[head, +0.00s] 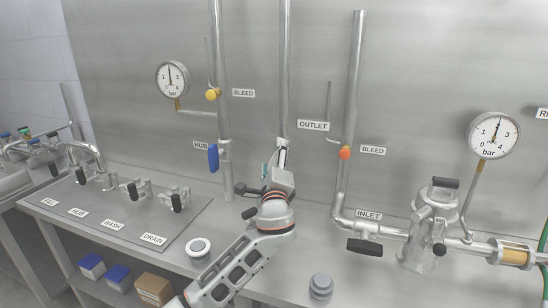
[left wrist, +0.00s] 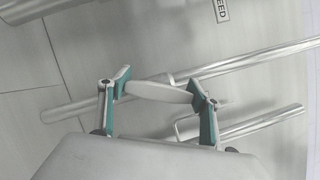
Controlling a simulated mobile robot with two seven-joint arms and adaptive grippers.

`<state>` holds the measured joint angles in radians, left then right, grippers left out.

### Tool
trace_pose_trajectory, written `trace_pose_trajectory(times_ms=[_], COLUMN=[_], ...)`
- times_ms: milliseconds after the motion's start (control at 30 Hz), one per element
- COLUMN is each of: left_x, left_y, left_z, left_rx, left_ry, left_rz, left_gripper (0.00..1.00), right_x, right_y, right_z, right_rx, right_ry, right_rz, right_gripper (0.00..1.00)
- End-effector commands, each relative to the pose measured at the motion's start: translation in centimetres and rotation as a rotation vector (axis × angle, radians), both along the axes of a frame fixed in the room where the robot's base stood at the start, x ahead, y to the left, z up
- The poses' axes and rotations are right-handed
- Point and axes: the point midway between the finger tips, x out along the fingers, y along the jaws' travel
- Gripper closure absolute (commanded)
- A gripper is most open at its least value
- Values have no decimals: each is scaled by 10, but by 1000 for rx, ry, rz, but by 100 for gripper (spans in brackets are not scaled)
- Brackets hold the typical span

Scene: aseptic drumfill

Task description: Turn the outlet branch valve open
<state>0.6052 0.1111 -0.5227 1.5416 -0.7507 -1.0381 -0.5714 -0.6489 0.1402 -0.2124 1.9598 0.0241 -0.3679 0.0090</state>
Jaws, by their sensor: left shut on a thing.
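My left gripper (head: 276,170) is at the middle vertical pipe (head: 285,70), left of the OUTLET label (head: 313,125). In the left wrist view its two teal-padded fingers (left wrist: 161,101) are shut on a pale, flat valve handle (left wrist: 158,92), which spans the gap between them. The handle lies at a slant across a pipe behind it. In the head view the gripper mostly hides the handle and the valve body, so the valve's exact angle cannot be told. My right gripper is not in view.
Left of the gripper, a blue HUB handle (head: 213,158) hangs on another pipe. A yellow bleed knob (head: 212,94) and an orange bleed knob (head: 345,153) sit either side. A black INLET handle (head: 364,247) is at lower right. A round grey fitting (head: 320,287) stands on the counter.

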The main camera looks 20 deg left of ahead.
Motion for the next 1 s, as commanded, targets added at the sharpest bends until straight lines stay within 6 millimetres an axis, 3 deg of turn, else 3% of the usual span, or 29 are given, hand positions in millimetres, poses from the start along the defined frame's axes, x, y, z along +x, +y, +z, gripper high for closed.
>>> trace_pose_trajectory(times_ms=[500,1000], left_x=[0,0], left_y=[0,1], left_z=[-2,-5], left_rx=[-384,-482], left_ry=[15,18], left_rz=[0,0], left_gripper=[58,58], right_x=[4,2], right_y=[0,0], right_z=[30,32], right_rx=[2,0], right_ry=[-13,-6], right_rz=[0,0], right_gripper=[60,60])
